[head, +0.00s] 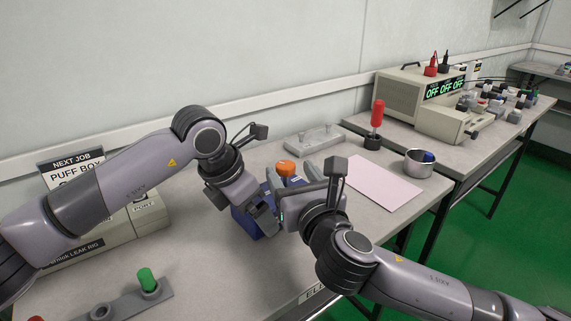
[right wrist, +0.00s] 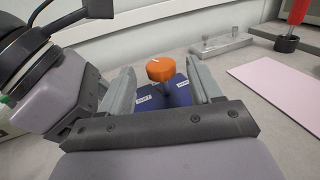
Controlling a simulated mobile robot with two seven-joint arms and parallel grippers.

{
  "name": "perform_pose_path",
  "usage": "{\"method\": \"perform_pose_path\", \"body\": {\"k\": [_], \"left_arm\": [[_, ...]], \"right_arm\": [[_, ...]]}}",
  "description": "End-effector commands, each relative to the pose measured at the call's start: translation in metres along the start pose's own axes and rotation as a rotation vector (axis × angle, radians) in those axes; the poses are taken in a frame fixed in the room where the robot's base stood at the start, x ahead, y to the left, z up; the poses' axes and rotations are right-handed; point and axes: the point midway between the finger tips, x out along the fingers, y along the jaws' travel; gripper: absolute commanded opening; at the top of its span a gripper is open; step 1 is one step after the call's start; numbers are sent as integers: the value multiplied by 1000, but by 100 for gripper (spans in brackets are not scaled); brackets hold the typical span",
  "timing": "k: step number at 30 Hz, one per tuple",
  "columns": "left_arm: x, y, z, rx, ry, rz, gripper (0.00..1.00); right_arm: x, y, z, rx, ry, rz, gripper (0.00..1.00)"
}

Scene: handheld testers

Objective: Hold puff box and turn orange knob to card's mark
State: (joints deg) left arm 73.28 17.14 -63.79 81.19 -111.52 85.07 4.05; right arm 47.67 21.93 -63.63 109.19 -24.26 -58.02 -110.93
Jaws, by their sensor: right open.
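The puff box is a dark blue box (head: 241,222) with an orange knob (head: 285,168) on top, standing on the near table. In the right wrist view the orange knob (right wrist: 160,69) has a white pointer line, and the blue box (right wrist: 178,95) has white labels. My right gripper (right wrist: 166,88) is open, its fingers on either side of the knob and apart from it. My left gripper (head: 262,218) is at the box's near side; its fingers are partly hidden. The card (head: 72,172) at left reads "NEXT JOB PUFF BOX"; its lower part, with any mark, is hidden behind my left arm.
A pink sheet (head: 378,183), a metal cup (head: 418,163), a red-handled tool (head: 377,118) and a grey fixture (head: 314,139) lie right and behind. A leak rig (head: 100,240) stands at left. A green peg (head: 147,280) stands in a grey holder at front left.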

Motion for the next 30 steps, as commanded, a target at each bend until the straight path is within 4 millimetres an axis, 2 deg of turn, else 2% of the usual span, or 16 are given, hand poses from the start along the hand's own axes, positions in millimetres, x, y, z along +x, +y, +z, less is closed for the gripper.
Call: {"method": "perform_pose_path", "body": {"k": [3,9,22,23,24,27,30], "left_arm": [[-1,0,1,0,-2,0,52],[-1,0,0,0,-2,0,52],[-1,0,0,0,-2,0,52],[-1,0,0,0,-2,0,52],[-1,0,0,0,-2,0,52],[-1,0,0,0,-2,0,52],[-1,0,0,0,-2,0,52]], "right_arm": [[17,0,1,0,-1,-1,64],[34,0,0,0,-1,0,64],[41,0,0,1,0,0,64],[41,0,0,1,0,0,57],[41,0,0,1,0,0,44],[41,0,0,1,0,0,13],[41,0,0,0,0,0,13]]}}
